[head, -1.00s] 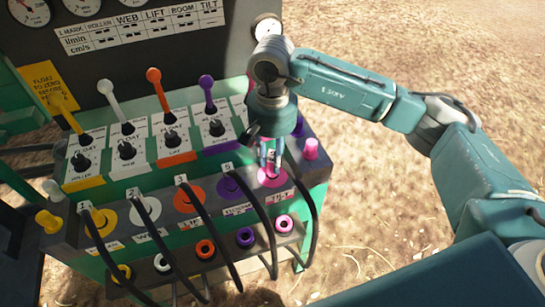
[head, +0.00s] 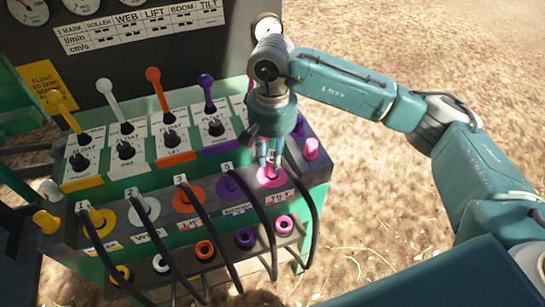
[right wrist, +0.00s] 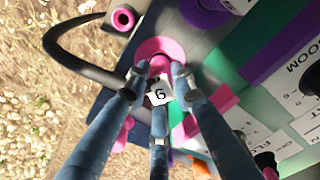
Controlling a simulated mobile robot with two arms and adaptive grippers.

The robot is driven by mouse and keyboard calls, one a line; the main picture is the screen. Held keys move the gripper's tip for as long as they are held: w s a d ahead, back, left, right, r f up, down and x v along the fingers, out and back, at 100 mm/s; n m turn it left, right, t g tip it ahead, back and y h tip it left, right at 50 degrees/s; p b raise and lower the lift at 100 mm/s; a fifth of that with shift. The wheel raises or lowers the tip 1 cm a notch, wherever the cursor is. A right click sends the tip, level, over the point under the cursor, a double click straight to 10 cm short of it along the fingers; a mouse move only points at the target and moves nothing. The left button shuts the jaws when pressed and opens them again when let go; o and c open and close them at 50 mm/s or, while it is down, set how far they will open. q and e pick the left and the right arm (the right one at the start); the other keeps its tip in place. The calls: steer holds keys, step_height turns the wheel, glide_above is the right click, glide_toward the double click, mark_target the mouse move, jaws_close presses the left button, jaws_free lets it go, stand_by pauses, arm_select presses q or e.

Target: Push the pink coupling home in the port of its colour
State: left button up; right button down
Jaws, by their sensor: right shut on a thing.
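The pink port (head: 273,181) is the rightmost of the upper row on the sloped face, above its "TILT" label. It also shows in the right wrist view (right wrist: 160,47) as a pink ring. My right gripper (head: 270,165) points down over this port, its fingers shut on the pink coupling (right wrist: 156,64). The coupling stands at the port's middle, between my fingertips, with a white tag marked 6. The fingers and tag partly hide it, so I cannot tell how deep it sits. My left gripper is not in view.
Black hoses (head: 262,215) arch across the panel from the other ports. A lower shelf carries coloured rings, with a pink one (head: 284,225) at its right end. A pink knob (head: 311,148) stands right of the gripper. Coloured levers (head: 208,92) rise behind. Ground at right is open.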

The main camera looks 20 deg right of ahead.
steer(key=shift+f, duration=0.15)
steer(key=c, duration=1)
jaws_free()
steer(key=shift+r+p, duration=1.4)
steer(key=shift+r, duration=2.2)
